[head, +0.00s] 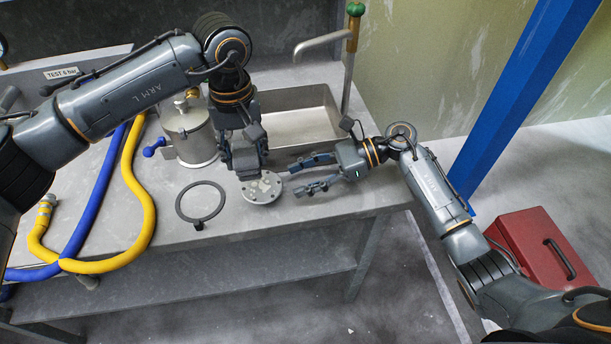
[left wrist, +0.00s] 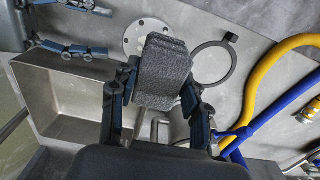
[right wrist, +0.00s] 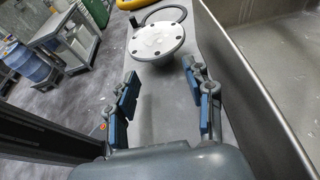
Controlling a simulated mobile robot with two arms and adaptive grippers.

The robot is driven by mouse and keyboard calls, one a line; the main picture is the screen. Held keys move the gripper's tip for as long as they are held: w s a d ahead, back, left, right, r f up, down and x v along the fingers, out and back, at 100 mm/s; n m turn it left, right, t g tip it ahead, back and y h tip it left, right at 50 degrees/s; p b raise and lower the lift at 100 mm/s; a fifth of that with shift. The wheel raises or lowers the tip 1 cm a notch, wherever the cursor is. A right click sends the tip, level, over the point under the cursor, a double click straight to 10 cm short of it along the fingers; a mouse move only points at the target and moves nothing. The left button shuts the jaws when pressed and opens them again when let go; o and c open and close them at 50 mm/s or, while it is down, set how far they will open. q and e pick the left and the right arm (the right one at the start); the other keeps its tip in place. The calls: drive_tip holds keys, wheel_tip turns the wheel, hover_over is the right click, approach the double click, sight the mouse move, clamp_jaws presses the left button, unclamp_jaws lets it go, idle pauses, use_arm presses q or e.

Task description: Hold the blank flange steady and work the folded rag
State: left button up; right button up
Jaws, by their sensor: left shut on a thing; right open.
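The blank flange (head: 262,188) is a round grey metal disc with holes around its edge, lying on the metal bench. Pale patches cover the middle of its face in the right wrist view (right wrist: 160,40). My left gripper (head: 246,168) is shut on the folded rag (left wrist: 165,70), a thick dark grey pad. It holds the rag over or close to the flange's far side; I cannot tell whether they touch. My right gripper (head: 294,179) is open and empty at the flange's right. Its fingers (right wrist: 158,76) point toward the flange, with a gap between.
A dark ring with a small lug (head: 180,208) lies left of the flange. A metal pot (head: 192,140) stands behind it. A sink (head: 290,128) is sunk into the bench behind my grippers. Yellow (head: 148,205) and blue (head: 103,190) hoses lie left. A red toolbox (head: 525,245) is at right.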

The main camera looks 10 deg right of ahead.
sight(279, 188)
drive_tip(key=x, duration=0.7)
drive_tip(key=shift+a+f, duration=0.1)
drive_tip(key=shift+a, duration=0.2)
clamp_jaws()
drive_tip(key=shift+d, duration=0.2)
drive_tip(key=shift+d, duration=0.7)
drive_tip(key=shift+s+f, duration=0.1)
drive_tip(key=shift+f, duration=0.05)
idle(0.9)
drive_tip(key=shift+o, duration=0.3)
unclamp_jaws()
